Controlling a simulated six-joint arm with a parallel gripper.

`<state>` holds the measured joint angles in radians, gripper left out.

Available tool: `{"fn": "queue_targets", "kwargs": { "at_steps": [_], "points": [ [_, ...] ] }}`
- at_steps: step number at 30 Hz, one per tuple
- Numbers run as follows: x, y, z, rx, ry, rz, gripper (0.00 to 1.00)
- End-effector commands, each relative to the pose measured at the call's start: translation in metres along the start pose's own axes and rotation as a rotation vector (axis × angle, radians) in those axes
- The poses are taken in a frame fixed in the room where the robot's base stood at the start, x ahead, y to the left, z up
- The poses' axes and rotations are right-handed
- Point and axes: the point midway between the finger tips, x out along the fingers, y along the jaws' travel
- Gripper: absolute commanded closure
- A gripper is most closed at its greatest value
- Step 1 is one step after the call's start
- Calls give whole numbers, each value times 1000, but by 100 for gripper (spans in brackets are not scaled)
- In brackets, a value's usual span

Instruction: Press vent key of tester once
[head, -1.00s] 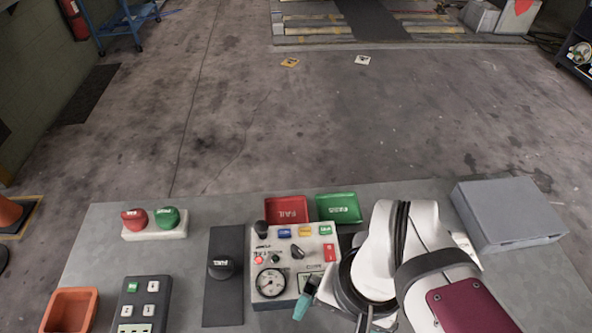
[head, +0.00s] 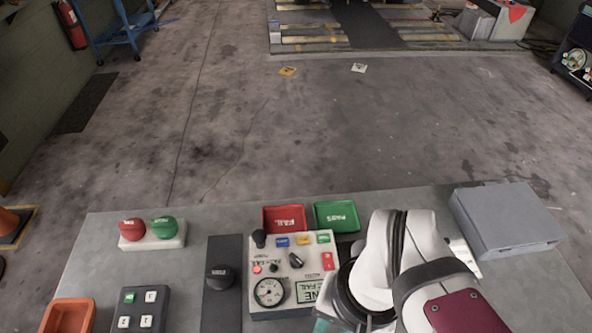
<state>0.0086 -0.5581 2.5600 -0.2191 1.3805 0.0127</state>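The tester (head: 285,311) is a pale box near the front middle of the bench in the head view. Its face carries a round gauge (head: 269,291), a small display (head: 308,291) with dark text, a black knob (head: 296,260), and a blue key (head: 282,241), yellow key (head: 303,240), green key (head: 323,238) and red key (head: 327,261). Key labels are too small to read, so I cannot tell which is vent. My gripper (head: 325,325) shows only as a teal bit at the bottom edge, beside the tester's near right corner; its fingers are mostly hidden or cut off.
Red FAIL tray (head: 284,219) and green PASS tray (head: 337,216) lie behind the tester. A black knob (head: 220,277) on a dark strip, a keypad (head: 138,312), an orange bin (head: 68,316) and red and green buttons (head: 152,243) are left. A grey box (head: 505,220) stands right.

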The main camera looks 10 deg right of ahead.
Motion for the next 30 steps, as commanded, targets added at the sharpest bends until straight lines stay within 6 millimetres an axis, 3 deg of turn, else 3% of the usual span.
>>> {"fn": "queue_targets", "kwargs": {
  "at_steps": [1, 3, 4, 30],
  "points": [
    [0, 0, 0, 0, 0, 0, 86],
    [0, 0, 0, 0, 0, 0, 99],
    [0, 0, 0, 0, 0, 0, 100],
    [0, 0, 0, 0, 0, 0, 100]
  ]
}}
